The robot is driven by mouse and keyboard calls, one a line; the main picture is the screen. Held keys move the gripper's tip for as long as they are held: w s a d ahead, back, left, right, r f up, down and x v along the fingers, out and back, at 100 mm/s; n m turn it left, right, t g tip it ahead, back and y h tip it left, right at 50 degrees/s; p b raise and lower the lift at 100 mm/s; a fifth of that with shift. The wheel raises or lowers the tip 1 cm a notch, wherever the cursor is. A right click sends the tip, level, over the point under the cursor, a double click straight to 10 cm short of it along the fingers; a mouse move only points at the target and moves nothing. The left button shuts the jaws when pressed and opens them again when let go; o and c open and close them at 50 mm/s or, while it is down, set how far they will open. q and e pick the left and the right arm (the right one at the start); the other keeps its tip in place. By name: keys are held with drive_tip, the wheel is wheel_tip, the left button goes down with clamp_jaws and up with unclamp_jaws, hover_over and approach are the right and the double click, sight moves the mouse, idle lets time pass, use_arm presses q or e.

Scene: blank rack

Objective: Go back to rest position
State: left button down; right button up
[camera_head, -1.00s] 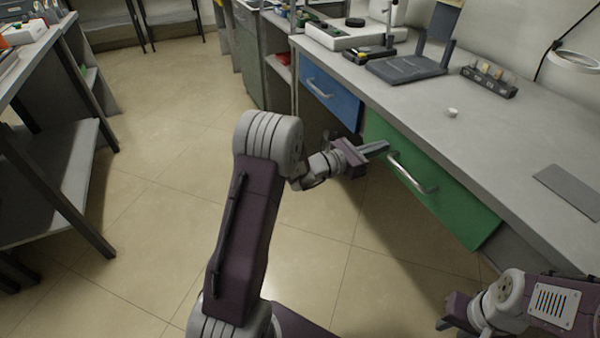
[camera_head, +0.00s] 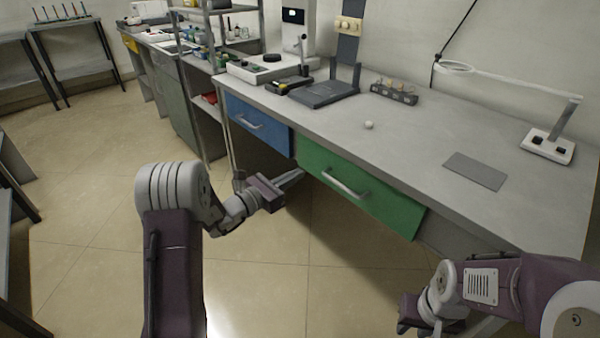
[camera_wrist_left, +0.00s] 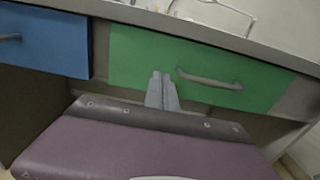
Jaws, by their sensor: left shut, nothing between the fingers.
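My left gripper (camera_head: 290,178) is in front of the desk, near the left end of the green drawer (camera_head: 358,188). Its fingers are together with nothing between them. In the left wrist view the left gripper (camera_wrist_left: 162,90) points toward the green drawer (camera_wrist_left: 135,60), left of its handle (camera_wrist_left: 208,79) and apart from it. The green drawer and the blue drawer (camera_head: 258,124) look closed. My right gripper (camera_head: 428,318) is at the lower right, partly hidden by its own arm, and its fingers cannot be made out.
The grey desk (camera_head: 420,130) carries a small white ball (camera_head: 368,125), a flat grey plate (camera_head: 475,171), a magnifier lamp (camera_head: 547,146), a black stand (camera_head: 325,93) and a vial holder (camera_head: 393,93). The tiled floor (camera_head: 80,190) to the left is clear.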

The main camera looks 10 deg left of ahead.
use_arm(q)
drive_tip(key=p+v, duration=0.1)
drive_tip(key=v, duration=0.5)
drive_tip(key=shift+a+f, duration=0.2)
drive_tip(key=shift+a, duration=0.05)
drive_tip(key=shift+s, duration=0.1)
